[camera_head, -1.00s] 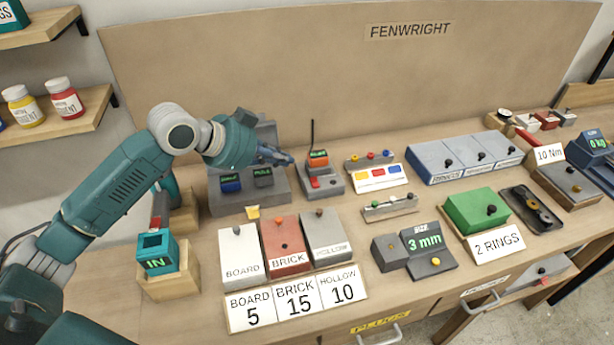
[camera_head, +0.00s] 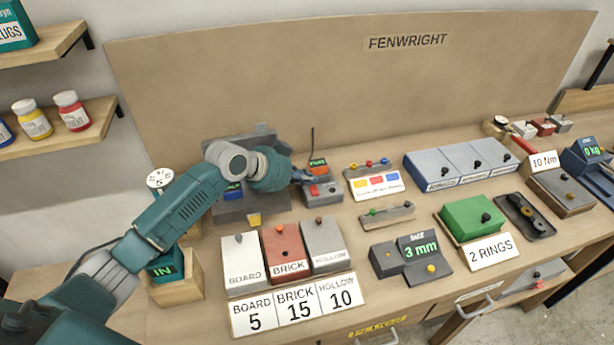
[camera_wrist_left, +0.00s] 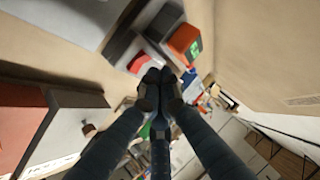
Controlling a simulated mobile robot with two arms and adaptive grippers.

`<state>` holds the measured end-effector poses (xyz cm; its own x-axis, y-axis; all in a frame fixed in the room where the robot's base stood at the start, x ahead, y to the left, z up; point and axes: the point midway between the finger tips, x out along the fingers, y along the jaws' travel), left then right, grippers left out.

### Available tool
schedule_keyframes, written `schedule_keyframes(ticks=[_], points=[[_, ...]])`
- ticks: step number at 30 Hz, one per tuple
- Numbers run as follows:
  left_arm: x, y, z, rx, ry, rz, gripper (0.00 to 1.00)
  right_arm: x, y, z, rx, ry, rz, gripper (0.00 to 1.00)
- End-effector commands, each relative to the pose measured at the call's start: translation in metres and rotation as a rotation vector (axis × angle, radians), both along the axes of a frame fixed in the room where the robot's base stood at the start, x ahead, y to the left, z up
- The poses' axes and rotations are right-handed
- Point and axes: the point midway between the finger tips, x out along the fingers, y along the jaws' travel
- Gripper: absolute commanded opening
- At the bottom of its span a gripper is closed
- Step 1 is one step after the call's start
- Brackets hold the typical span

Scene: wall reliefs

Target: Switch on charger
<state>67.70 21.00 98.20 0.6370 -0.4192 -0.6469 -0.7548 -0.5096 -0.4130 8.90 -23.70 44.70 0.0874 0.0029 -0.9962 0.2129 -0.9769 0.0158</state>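A small grey unit (camera_head: 326,196) with an orange block (camera_head: 317,162), a thin black antenna and a red button (camera_head: 314,189) stands near the back of the bench. It looks like the charger, but I read no such label. My left gripper (camera_head: 308,179) is at its left side, close to the red button; I cannot tell whether it touches. In the left wrist view the gripper's fingertips (camera_wrist_left: 160,86) are together and nothing shows between them. The orange block (camera_wrist_left: 184,40) is just beyond them there. The right gripper is not in view.
A grey unit (camera_head: 232,211) with dark screens stands behind my left arm. BOARD, BRICK (camera_head: 285,252) and HOLLOW boxes stand in front. A panel with coloured buttons (camera_head: 377,186) is to the right. The tan FENWRIGHT backboard (camera_head: 300,80) rises behind.

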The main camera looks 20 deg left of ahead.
Motion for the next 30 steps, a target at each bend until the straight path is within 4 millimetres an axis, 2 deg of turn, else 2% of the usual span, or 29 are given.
schedule_keyframes(ticks=[6,16,27,30], points=[[0.006,0.003,-0.014,-0.002,0.0,-0.001,0.0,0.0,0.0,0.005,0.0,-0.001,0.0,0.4],[0.006,0.004,-0.016,-0.002,-0.002,-0.001,0.0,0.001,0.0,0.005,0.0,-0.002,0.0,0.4],[0.018,0.01,-0.03,-0.128,0.181,-0.001,0.0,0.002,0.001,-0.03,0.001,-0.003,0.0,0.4],[0.017,0.01,-0.026,-0.126,0.181,-0.002,0.0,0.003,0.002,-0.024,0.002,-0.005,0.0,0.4]])
